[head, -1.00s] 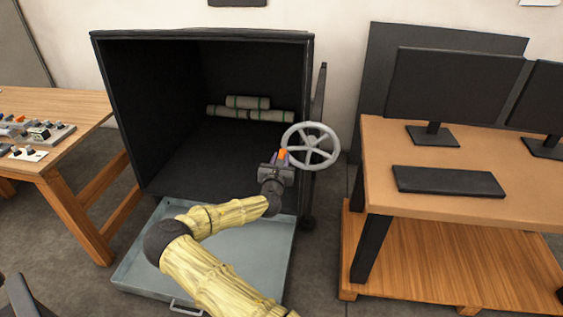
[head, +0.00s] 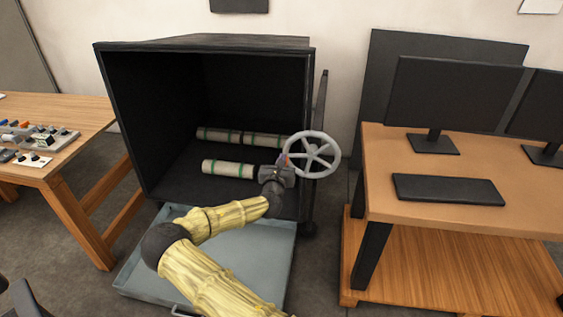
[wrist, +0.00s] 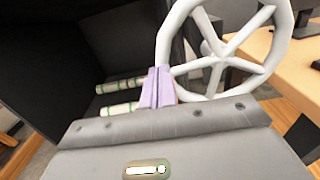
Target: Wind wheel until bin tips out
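The grey spoked wheel (head: 333,142) is on the right side of the bin (head: 304,70), a large black box with an open front. The bin leans slightly forward. Inside it, two pale rolls with green bands (head: 247,138) lie end to end at the back, and another roll (head: 228,169) lies nearer the opening. My gripper (head: 285,160) is at the wheel's left rim. In the wrist view its purple fingers (wrist: 157,88) are close together around the rim of the wheel (wrist: 177,22). Part of the rim is hidden behind them.
A shallow blue-grey tray (head: 262,262) lies below the bin's opening; the part that shows is empty. A wooden desk (head: 450,207) with monitors and a keyboard (head: 448,189) stands close on the right. A wooden table (head: 75,110) with small parts stands at the left.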

